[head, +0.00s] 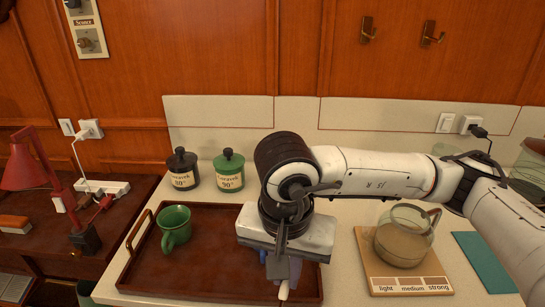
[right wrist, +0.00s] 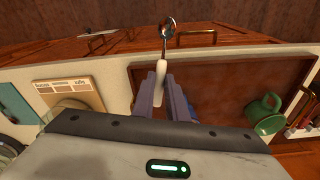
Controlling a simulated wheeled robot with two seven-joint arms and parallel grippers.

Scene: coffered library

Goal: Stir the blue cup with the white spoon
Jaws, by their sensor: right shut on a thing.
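My right gripper (head: 282,274) is over the right part of the brown tray (head: 202,275). In the right wrist view its two fingers (right wrist: 164,98) are shut on the white handle of the spoon (right wrist: 160,72); the spoon's metal bowl (right wrist: 168,28) sticks out beyond the fingertips. In the head view only a short white piece of the spoon (head: 284,291) shows below the fingers. The blue cup is almost wholly hidden behind my gripper; a small blue patch (head: 263,257) shows beside the fingers. I cannot tell how the spoon stands to the cup. My left gripper is out of view.
A green cup (head: 175,232) stands at the tray's left. Dark and green canisters (head: 230,172) stand behind the tray. A glass jug (head: 403,236) stands on a light-medium-strong board (head: 408,285) at the right, beside a teal mat (head: 486,262). A red lamp (head: 24,168) is far left.

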